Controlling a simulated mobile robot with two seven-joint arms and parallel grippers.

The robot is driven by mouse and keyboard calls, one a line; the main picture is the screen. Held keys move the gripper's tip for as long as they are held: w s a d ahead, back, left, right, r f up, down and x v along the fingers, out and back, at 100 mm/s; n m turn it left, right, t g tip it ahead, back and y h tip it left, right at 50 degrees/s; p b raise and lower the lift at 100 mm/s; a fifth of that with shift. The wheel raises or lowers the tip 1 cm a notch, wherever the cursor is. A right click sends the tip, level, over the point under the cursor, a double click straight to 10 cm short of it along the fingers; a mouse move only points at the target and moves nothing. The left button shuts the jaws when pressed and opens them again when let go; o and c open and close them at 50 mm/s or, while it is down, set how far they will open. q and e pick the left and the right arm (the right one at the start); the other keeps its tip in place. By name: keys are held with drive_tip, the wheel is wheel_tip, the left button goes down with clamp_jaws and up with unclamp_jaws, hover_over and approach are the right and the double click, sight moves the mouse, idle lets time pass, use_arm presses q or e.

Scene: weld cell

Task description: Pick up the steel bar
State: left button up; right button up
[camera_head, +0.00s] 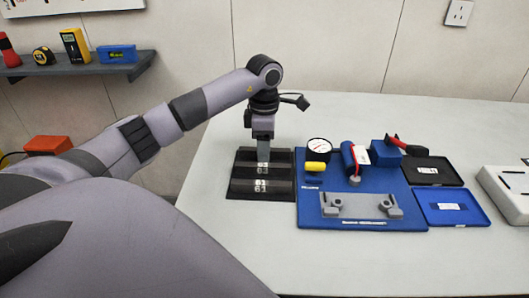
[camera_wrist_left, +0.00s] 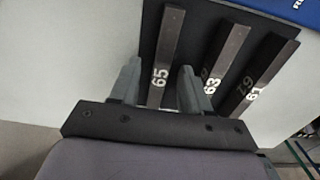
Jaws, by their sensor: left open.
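Several dark steel bars lie side by side on a black tray (camera_head: 286,191) under my left gripper (camera_head: 263,140). In the left wrist view, the bar marked 65 (camera_wrist_left: 168,40) runs between the two open fingers of my left gripper (camera_wrist_left: 159,68). The bar marked 63 (camera_wrist_left: 226,50) lies just right of the fingers, and another marked bar (camera_wrist_left: 272,62) lies farther right. The fingers point down and look apart from the bar marked 65; their exact height above it is hard to tell. My right gripper is not in view.
A blue fixture board (camera_head: 312,215) with a gauge (camera_head: 319,149), clamps and a grey bracket (camera_head: 352,205) stands right of the tray. Black and blue trays (camera_head: 452,207) lie beyond it. The front of the pale table (camera_head: 235,235) is clear. A shelf (camera_head: 75,70) holds tools.

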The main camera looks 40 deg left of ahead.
use_arm(q)
drive_tip(key=shift+c, duration=0.3)
clamp_jaws()
drive_tip(key=shift+r, duration=0.1)
wheel_tip(320, 180, up, 8)
drive_tip(key=shift+w+f, duration=0.1)
wheel_tip(320, 180, up, 12)
drive_tip(key=p, duration=0.4)
